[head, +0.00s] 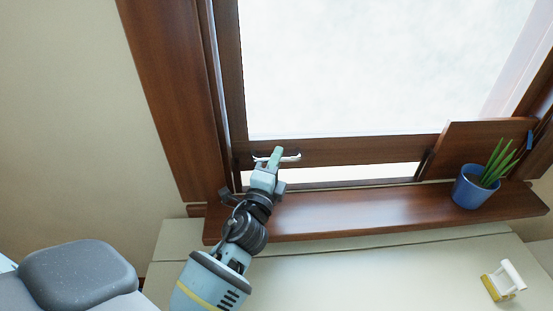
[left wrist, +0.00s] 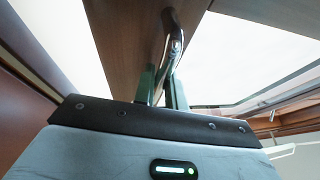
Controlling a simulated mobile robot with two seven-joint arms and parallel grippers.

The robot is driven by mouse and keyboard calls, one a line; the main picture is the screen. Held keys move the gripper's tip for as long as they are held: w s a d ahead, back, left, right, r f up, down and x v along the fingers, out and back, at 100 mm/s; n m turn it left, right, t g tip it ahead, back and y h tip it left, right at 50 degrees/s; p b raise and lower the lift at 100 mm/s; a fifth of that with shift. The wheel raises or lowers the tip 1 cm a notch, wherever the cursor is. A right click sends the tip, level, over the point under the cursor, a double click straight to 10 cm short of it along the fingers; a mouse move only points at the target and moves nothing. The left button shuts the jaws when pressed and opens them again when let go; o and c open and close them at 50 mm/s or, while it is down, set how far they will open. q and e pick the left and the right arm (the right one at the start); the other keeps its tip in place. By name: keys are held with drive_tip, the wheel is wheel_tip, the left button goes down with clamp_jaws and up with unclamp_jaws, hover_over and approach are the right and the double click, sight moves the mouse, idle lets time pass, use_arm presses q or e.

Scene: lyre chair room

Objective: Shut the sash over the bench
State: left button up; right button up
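The sash (head: 345,151) is a large pane in a dark wooden frame. Its bottom rail stands above the sill (head: 350,207), with a bright gap between them. A pale metal handle (head: 292,156) is fixed to the rail near its left end. My left gripper (head: 275,158) is at this handle. In the left wrist view, its green fingers (left wrist: 163,85) are close together with the handle (left wrist: 174,45) between them, and they appear shut on it. The fingers hide part of the handle. My right gripper is not in view.
A blue pot (head: 473,190) with a green plant stands at the sill's right end, before a tilted brown board (head: 480,150). A white and yellow object (head: 503,281) lies on the pale bench (head: 380,275) below. A grey cushion-like shape (head: 78,275) is at lower left.

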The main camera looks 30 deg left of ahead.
use_arm(q)
drive_tip(key=shift+o, duration=0.8)
drive_tip(key=shift+r, duration=0.1)
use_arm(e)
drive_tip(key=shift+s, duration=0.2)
use_arm(q)
drive_tip(key=shift+b+v, duration=0.55)
drive_tip(key=shift+v, duration=3.45)
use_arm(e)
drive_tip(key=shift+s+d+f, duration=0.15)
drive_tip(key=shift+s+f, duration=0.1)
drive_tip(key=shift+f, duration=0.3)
